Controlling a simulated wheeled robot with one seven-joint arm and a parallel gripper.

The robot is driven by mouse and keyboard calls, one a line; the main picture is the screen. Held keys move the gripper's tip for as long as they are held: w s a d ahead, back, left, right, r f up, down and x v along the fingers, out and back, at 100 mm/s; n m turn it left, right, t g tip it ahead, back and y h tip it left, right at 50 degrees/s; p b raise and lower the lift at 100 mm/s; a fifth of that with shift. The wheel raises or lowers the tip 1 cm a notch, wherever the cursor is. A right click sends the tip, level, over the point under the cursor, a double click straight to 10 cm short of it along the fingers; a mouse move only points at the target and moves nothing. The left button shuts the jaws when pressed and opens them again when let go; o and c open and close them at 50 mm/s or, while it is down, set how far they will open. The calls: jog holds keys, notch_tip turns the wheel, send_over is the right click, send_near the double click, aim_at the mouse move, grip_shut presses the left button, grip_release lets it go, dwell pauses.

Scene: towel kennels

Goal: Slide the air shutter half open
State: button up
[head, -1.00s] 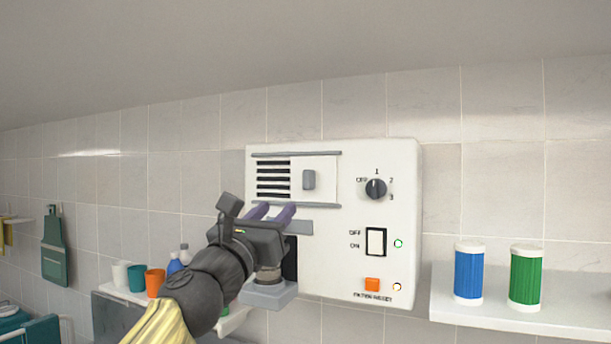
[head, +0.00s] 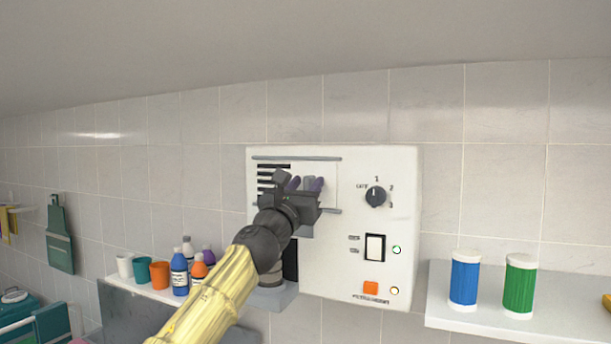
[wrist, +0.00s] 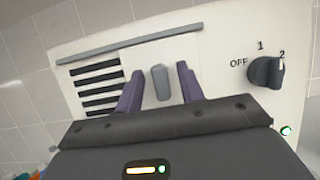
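The air shutter (wrist: 147,58) is a white plate between two grey rails on the white wall unit (head: 340,270). It leaves part of the dark slotted vent (wrist: 97,88) uncovered on its left. Its grey upright handle (wrist: 160,83) stands between the two purple fingers of my gripper (wrist: 158,88) in the wrist view. The fingers are open, with a gap on each side of the handle. In the head view my gripper (head: 306,184) is in front of the shutter and hides much of it and of the vent.
Right of the shutter are a rotary knob (head: 375,196), a rocker switch (head: 375,247) and an orange button (head: 371,287). A shelf (head: 480,318) at right holds a blue canister (head: 464,280) and a green canister (head: 519,286). Cups and bottles stand on the left shelf (head: 165,296).

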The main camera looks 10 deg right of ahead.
jog(key=shift+w+d+r, duration=0.1)
jog(key=shift+w+d, duration=0.1)
jog(key=shift+w, duration=0.1)
jog(key=shift+s+a, duration=0.1)
grip_shut()
jog(key=shift+r, duration=0.1)
